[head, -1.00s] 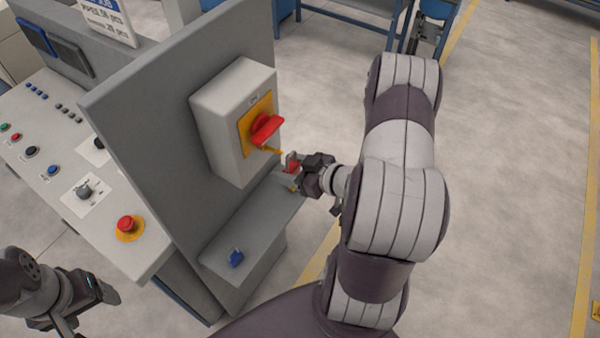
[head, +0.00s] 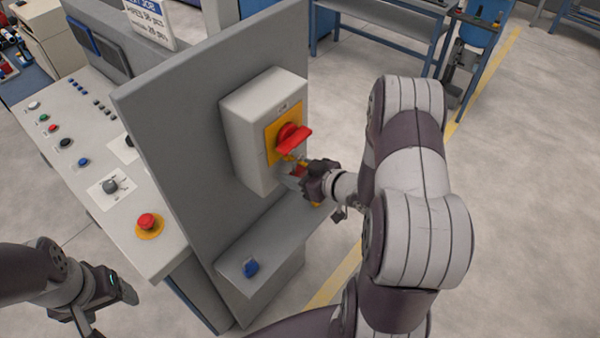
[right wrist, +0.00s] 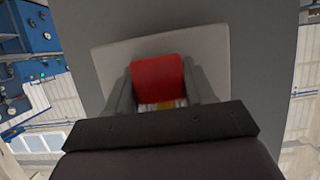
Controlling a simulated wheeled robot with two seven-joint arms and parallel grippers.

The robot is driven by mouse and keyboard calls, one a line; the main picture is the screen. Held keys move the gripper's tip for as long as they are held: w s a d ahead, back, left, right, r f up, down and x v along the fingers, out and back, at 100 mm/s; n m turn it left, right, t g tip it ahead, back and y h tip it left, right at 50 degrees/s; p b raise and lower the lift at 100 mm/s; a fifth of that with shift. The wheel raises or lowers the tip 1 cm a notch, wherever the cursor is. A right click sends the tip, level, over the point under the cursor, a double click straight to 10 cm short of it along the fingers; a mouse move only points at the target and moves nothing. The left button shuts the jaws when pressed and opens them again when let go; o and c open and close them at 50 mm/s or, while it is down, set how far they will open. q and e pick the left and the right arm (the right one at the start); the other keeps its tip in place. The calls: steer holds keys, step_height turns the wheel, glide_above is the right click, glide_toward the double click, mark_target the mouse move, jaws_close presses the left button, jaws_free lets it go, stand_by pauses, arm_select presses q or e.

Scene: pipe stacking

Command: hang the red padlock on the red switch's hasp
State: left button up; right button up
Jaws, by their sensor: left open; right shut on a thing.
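The red switch (head: 293,137) sits on a yellow plate on a pale box fixed to the grey panel. Its yellow hasp (head: 289,157) shows small below the red handle. My right gripper (head: 299,172) is shut on the red padlock (head: 297,170), just below and in front of the switch. The padlock's red body (right wrist: 158,78) fills the gap between the fingers in the right wrist view. Its shackle is not clear, and I cannot tell whether it touches the hasp. My left gripper (head: 128,290) is open and empty at the lower left, away from the panel.
A blue padlock (head: 251,268) lies on the grey ledge (head: 280,240) below the switch box (head: 260,165). A small yellow thing (head: 317,205) shows at the ledge's far end, partly hidden. A control desk (head: 125,205) with buttons stands left of the panel (head: 180,150).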

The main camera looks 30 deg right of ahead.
steer(key=shift+w, duration=0.1)
steer(key=o, duration=1.2)
steer(key=shift+d+f, duration=0.1)
steer(key=shift+d, duration=0.15)
arm_select(q)
steer(key=shift+w+d, duration=0.1)
steer(key=shift+d, duration=0.2)
arm_select(e)
steer(key=shift+a, duration=0.1)
arm_select(q)
steer(key=shift+a, duration=0.1)
arm_select(e)
steer(key=shift+a, duration=0.1)
steer(key=shift+f, duration=0.1)
